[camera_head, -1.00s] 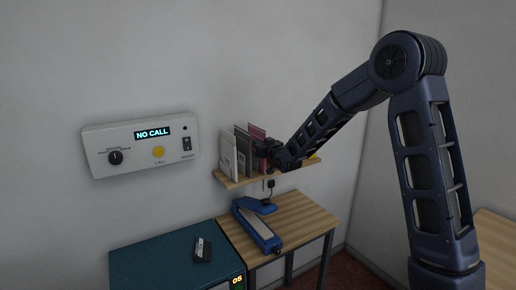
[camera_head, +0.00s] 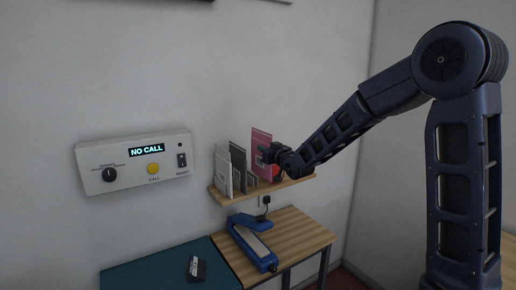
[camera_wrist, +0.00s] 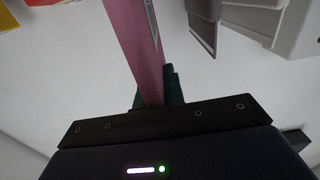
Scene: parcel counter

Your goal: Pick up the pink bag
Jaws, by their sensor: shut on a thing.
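The pink bag (camera_head: 261,143) is upright above the wall shelf (camera_head: 262,191), its top edge well above the other bags. My gripper (camera_head: 268,156) is at its right side, shut on it. In the wrist view the pink bag (camera_wrist: 135,40) runs edge-on between the fingers of my gripper (camera_wrist: 157,90). I cannot clearly tell how far its lower edge is from the shelf.
A dark grey bag (camera_head: 238,166) and a white bag (camera_head: 223,172) stand left on the shelf. A red item (camera_head: 267,154) shows behind my gripper.

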